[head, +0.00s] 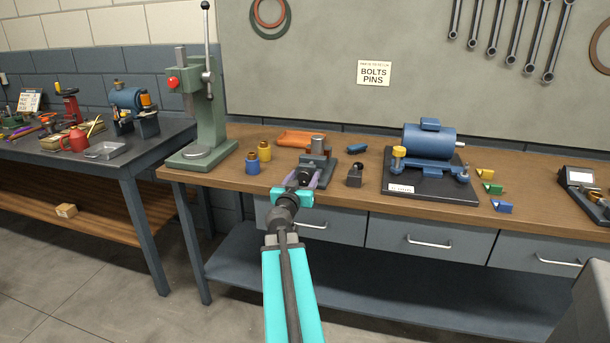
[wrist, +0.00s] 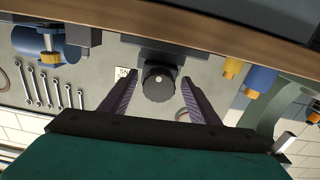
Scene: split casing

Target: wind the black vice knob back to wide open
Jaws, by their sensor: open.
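The black vice knob (wrist: 157,84) is a dark, ridged round knob with a pale dot at its centre, facing the wrist camera. It sits on the front of the small grey vice (head: 318,158) on the wooden bench, and the vice body (wrist: 155,52) also shows behind the knob in the wrist view. My gripper (head: 302,180) is open. In the wrist view its two ridged fingers stand one on each side of the knob, with a visible gap on both sides. The jaw opening of the vice cannot be made out clearly.
A green press (head: 205,110) stands at the left. Blue (head: 252,165) and yellow (head: 264,151) canisters and an orange tray (head: 296,138) lie near the vice. A small dark block (head: 355,175) stands just right of it, then a blue motor (head: 430,140) on a black plate.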

